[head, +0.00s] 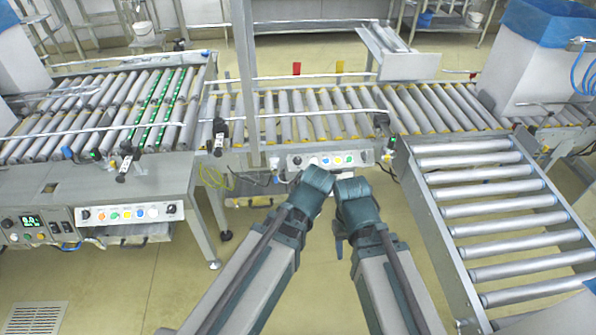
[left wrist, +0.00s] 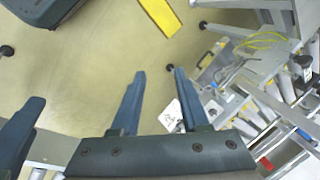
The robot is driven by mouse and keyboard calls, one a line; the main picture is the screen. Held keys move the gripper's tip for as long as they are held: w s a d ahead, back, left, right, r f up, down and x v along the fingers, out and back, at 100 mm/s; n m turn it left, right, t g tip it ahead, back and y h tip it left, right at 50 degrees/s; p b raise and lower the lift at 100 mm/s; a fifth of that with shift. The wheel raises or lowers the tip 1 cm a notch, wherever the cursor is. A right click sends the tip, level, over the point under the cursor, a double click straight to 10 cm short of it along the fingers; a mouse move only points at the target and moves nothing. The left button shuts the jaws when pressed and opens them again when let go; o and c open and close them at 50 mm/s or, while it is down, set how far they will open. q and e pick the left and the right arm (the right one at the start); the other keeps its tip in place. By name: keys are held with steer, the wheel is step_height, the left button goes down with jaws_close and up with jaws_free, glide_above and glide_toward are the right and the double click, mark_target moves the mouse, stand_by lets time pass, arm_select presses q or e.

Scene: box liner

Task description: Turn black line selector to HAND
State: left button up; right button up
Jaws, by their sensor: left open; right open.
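A button panel (head: 330,159) sits on the front of the middle conveyor, with a small black knob (head: 297,161) at its left end. A second panel (head: 128,213) on the left conveyor also has a black knob (head: 86,214) at its left end. Labels are too small to read, so I cannot tell which knob is the line selector or where it points. My left gripper (left wrist: 160,72) is open and empty in the left wrist view. My right gripper (head: 352,184) is open, just below the middle panel in the head view. Its fingers are mostly hidden.
A roller conveyor section (head: 415,190) reaches forward on the right. A control box with a green display (head: 32,221) is at far left. A yellow cable (head: 213,177) hangs left of the middle panel. Open floor lies between the conveyors.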

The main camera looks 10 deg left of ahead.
arm_select(q)
steer(key=w+a+f+m+t+y+b, duration=0.2)
steer(key=w+a+f+m+t+b, duration=0.15)
steer(key=w+f+b, duration=0.5)
steer(key=m+t+b, duration=1.2)
steer(key=m+b, duration=1.1)
steer(key=b, duration=0.7)
glide_toward(298, 160)
steer(key=v, duration=0.5)
steer(key=shift+r, duration=0.1)
arm_select(e)
step_height(298, 160, down, 41)
steer(key=shift+r, duration=0.15)
arm_select(q)
steer(key=shift+p, duration=0.3)
steer(key=x, duration=1.3)
steer(key=shift+w+a, duration=0.1)
steer(key=shift+w, duration=0.25)
